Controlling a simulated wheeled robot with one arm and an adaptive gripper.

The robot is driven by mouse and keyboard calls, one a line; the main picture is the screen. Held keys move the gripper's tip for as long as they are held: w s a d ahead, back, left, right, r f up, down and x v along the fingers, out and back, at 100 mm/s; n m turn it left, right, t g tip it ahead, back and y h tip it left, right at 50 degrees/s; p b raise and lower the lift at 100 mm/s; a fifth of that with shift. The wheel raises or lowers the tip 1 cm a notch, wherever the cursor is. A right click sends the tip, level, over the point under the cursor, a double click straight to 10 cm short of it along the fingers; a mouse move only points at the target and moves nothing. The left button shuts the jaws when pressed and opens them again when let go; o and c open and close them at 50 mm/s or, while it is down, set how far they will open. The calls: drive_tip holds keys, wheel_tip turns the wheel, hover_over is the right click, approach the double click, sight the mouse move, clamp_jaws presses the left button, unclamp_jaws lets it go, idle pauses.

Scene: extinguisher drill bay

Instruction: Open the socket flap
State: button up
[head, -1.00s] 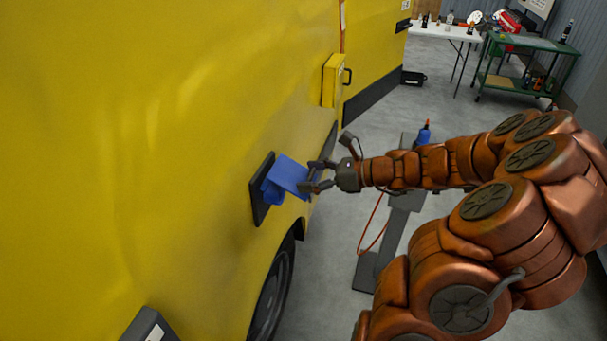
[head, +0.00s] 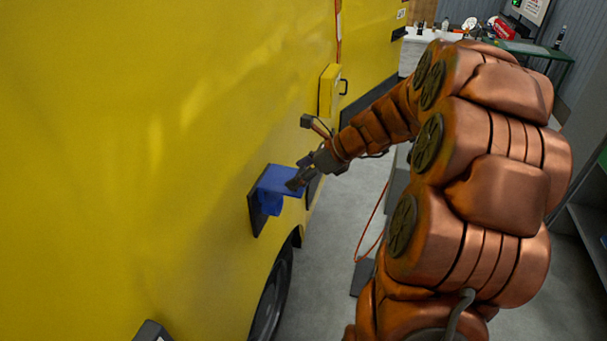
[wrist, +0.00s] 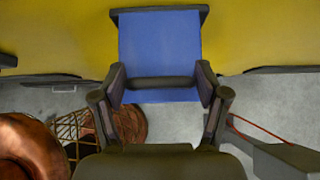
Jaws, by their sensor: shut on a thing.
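The blue socket flap (head: 279,180) sticks out from a dark mounting plate (head: 256,215) on the yellow vehicle's side. It is raised, close to level, with the blue socket body (head: 269,203) showing below it. My gripper (head: 296,183) is at the flap's outer edge and shut on it. In the wrist view the flap (wrist: 160,45) fills the space between the fingers of my gripper (wrist: 162,88), which press on its two sides. The socket body is hidden under the flap in the wrist view.
The yellow vehicle wall (head: 150,130) fills the left side. A small yellow box with a handle (head: 329,90) juts out above and beyond the flap. A wheel (head: 271,295) is below. An orange-red cable (head: 372,228) hangs to the right, over grey floor.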

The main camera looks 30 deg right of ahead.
idle(0.5)
drive_tip(key=o, duration=1.7)
drive_tip(key=shift+r, duration=0.15)
drive_tip(key=v, duration=1.2)
drive_tip(key=shift+a, duration=0.1)
